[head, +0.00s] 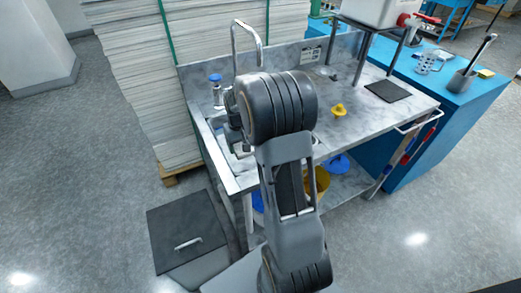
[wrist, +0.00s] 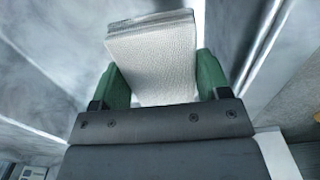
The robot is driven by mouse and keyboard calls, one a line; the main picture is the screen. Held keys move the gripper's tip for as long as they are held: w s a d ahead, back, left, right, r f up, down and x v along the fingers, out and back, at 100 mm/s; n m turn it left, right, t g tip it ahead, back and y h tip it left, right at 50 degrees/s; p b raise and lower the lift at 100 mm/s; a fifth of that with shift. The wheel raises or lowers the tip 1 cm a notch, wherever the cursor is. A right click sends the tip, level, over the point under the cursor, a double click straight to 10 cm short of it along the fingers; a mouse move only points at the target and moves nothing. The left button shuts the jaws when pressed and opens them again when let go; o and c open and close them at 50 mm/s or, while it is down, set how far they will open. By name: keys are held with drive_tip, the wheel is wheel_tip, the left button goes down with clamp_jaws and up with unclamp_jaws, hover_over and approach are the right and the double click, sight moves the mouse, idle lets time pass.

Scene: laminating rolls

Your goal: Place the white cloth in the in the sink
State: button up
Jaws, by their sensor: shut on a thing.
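My gripper (wrist: 155,75) is shut on the white cloth (wrist: 152,50), which is folded and textured and sits between the two green fingers in the wrist view. In the head view my arm covers most of the gripper, and I cannot make out the cloth there. The sink (head: 217,124) is at the left end of the metal counter, largely hidden behind my arm. My gripper end is over this part of the counter. In the wrist view, blurred grey metal surfaces lie around and beyond the cloth.
A tall curved faucet (head: 247,42) rises behind the sink, with a blue-topped bottle (head: 216,85) to its left. A yellow item (head: 338,110) and a dark mat (head: 388,91) lie on the counter. Stacked sheets (head: 140,70) stand behind left. A dark-lidded bin (head: 185,232) is on the floor.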

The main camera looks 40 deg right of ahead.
sight(243, 162)
wheel_tip(243, 162, down, 6)
drive_tip(key=shift+f, duration=0.2)
drive_tip(key=d, duration=0.2)
drive_tip(key=shift+s+d+r, duration=0.25)
drive_tip(key=shift+d+r, duration=0.05)
drive_tip(key=shift+d, duration=0.1)
drive_tip(key=shift+s+d, duration=0.1)
drive_tip(key=shift+d, duration=0.8)
drive_tip(key=d, duration=0.2)
drive_tip(key=d+f, duration=0.1)
drive_tip(key=shift+s+d, duration=0.2)
drive_tip(key=shift+s, duration=0.05)
drive_tip(key=shift+f, duration=0.1)
drive_tip(key=shift+f, duration=0.1)
drive_tip(key=shift+f, duration=0.15)
drive_tip(key=o, duration=1)
drive_tip(key=shift+c, duration=0.2)
